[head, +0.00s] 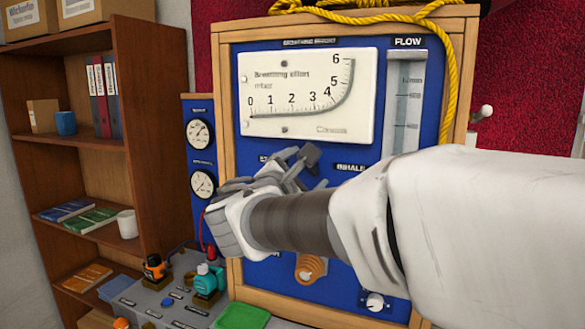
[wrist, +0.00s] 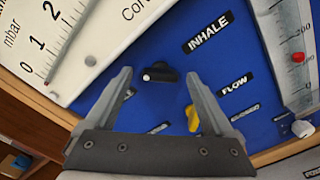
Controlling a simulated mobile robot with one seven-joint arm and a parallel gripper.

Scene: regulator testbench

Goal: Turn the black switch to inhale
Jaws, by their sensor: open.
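The black switch (wrist: 162,72) shows in the wrist view on the blue panel, with a white mark on its left end, the end away from the INHALE label (wrist: 208,33). The INHALE label also shows in the head view (head: 350,167). My gripper (wrist: 159,76) is open, with one finger on each side of the switch in the picture. I cannot tell whether the fingers touch it. In the head view my gripper (head: 302,166) is in front of the panel and hides the switch. A label starting with "E" (head: 263,158) is partly covered by it.
The breathing effort gauge (head: 308,95) is above the switch, and the FLOW tube (head: 404,105) is to the right. An orange-yellow knob (head: 310,268) is below. A yellow rope (head: 452,75) hangs down the wooden frame. A bookshelf (head: 135,130) stands at left.

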